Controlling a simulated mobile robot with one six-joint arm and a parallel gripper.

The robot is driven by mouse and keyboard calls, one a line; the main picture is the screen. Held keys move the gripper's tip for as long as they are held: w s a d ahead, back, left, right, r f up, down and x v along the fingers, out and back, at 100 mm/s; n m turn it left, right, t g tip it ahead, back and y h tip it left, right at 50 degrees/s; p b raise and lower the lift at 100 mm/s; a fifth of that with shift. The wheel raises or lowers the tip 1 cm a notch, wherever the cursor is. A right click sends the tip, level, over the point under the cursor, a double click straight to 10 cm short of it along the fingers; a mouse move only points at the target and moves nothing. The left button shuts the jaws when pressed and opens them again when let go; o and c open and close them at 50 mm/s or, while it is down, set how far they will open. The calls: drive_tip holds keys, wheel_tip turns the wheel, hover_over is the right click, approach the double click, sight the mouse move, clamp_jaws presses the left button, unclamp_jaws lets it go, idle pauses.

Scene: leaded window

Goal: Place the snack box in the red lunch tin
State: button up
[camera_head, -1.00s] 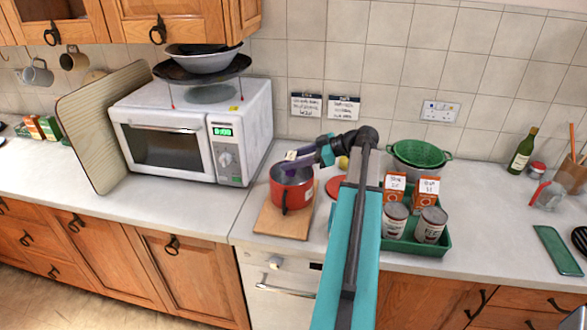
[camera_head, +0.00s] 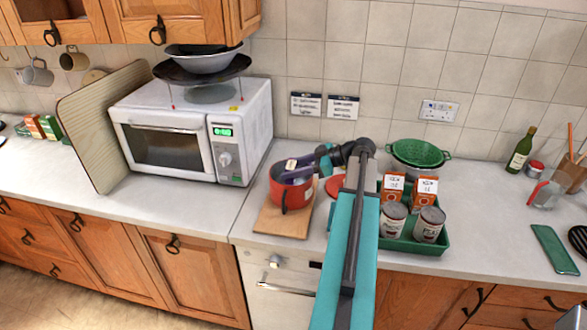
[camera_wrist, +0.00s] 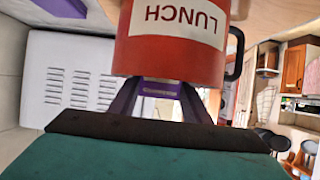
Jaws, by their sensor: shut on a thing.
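The red lunch tin (camera_head: 289,195) stands on a wooden board on the counter. In the wrist view it fills the top middle, with its white LUNCH label inverted (camera_wrist: 180,22). My gripper (camera_head: 300,168) is at the mouth of the tin, reaching in from the right. Its dark purple fingers are shut on the snack box (camera_head: 291,164), a small purple thing with a white label. The box shows between the fingers in the wrist view (camera_wrist: 160,89), partly covered by the tin. In the head view it is at the tin's opening; how deep it sits is unclear.
A green tray (camera_head: 420,248) with cans and orange boxes stands right of my arm, a green colander (camera_head: 420,153) behind it. A red round thing (camera_head: 334,186) is partly hidden by my arm. The white microwave (camera_head: 190,130) stands to the left; the counter before it is clear.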

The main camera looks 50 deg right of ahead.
drive_tip(key=shift+f+b, duration=0.6)
drive_tip(key=shift+b, duration=0.2)
drive_tip(key=o, duration=1)
drive_tip(key=shift+r+p, duration=0.3)
drive_tip(key=shift+p, duration=0.1)
